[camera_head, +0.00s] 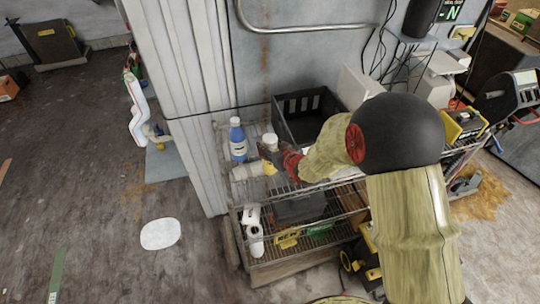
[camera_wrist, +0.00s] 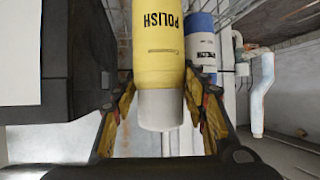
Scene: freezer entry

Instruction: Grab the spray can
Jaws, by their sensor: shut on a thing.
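The spray can is yellow with a grey-white cap and the word POLISH, upside down in the wrist view (camera_wrist: 165,40). Its pale cap shows in the head view (camera_head: 268,143), at the left end of the wire shelf's top level. My gripper (camera_head: 280,161) reaches it from the right and is shut on it. In the wrist view the fingers (camera_wrist: 165,108) stand on both sides of the can. The can looks upright. My gripper hides much of its body in the head view, and I cannot tell whether its base touches the shelf.
A blue bottle (camera_head: 237,140) stands just left of the can. A pale cylinder (camera_head: 244,172) lies in front of it. A black bin (camera_head: 291,104) is behind. Open floor lies left.

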